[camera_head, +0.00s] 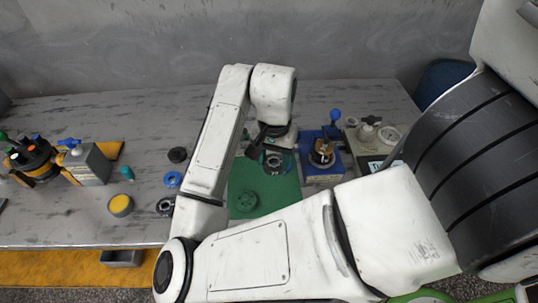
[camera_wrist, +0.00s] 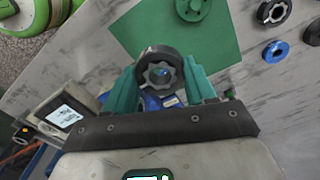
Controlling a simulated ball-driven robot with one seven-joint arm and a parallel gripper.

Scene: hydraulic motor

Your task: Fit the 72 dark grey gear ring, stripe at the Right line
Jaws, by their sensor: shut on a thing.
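My gripper (camera_wrist: 161,76) has teal fingers, shut on a dark grey gear ring (camera_wrist: 160,56) with a toothed inner opening. The ring is held between the fingertips, its opening facing the wrist camera. In the head view, the ring (camera_head: 274,161) shows below my gripper, above the back part of the green mat. A blue motor block (camera_head: 318,170) with a brown and dark top part (camera_head: 321,152) stands just right of the mat. Blue parts (camera_wrist: 152,103) show behind the ring in the wrist view. I cannot make out a stripe or the Right line.
A green disc (camera_head: 245,201) lies on the green mat (camera_head: 284,190). Left of it are a black ring (camera_head: 177,155), a blue ring (camera_head: 172,179) and another dark ring (camera_head: 166,206). A gauge unit (camera_head: 388,135) stands right of the motor block. A yellow-topped tin (camera_head: 121,205) stands farther left.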

